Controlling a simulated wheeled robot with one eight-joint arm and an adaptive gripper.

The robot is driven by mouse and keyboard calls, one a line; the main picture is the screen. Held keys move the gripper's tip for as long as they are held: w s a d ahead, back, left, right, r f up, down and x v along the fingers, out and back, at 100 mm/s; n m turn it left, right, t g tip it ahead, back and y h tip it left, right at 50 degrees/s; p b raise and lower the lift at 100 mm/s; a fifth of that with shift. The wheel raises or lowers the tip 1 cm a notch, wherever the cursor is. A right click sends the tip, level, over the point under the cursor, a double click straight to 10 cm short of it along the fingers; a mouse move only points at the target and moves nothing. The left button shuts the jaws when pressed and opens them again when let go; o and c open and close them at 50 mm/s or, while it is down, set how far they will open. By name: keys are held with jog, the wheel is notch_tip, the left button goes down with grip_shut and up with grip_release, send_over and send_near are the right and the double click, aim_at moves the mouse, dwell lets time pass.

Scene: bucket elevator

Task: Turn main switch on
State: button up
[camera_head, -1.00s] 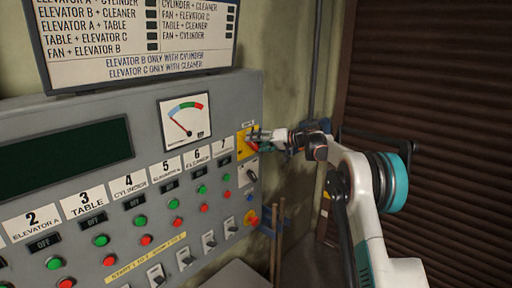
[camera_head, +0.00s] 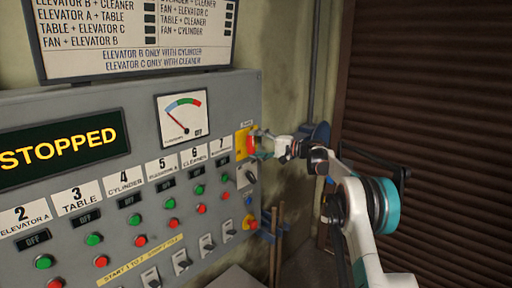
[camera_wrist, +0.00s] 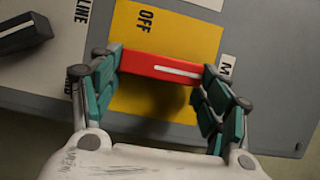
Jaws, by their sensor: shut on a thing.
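The main switch is a red handle (camera_wrist: 160,68) with a white line, on a yellow plate (camera_wrist: 190,32) marked OFF. In the wrist view my gripper (camera_wrist: 162,72) has its teal fingers shut on the two ends of the red handle. In the head view the yellow plate (camera_head: 240,146) is at the panel's right edge, with the red handle (camera_head: 250,146) upright on it and my gripper (camera_head: 258,144) at it from the right. The panel display (camera_head: 60,148) reads STOPPED in yellow. The plate's lower part is partly hidden by the gripper.
The grey control panel (camera_head: 140,103) carries several green and red buttons and small switches. A black rotary knob (camera_wrist: 22,35) sits next to the yellow plate. A red emergency-type knob (camera_head: 250,221) is lower right. A brown shutter (camera_head: 430,90) stands at the right.

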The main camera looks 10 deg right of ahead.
jog(key=shift+m, duration=0.3)
jog(key=o, duration=1.1)
jog(key=shift+c, duration=0.2)
jog(key=v, duration=1.2)
jog(key=shift+w+d+f, duration=0.1)
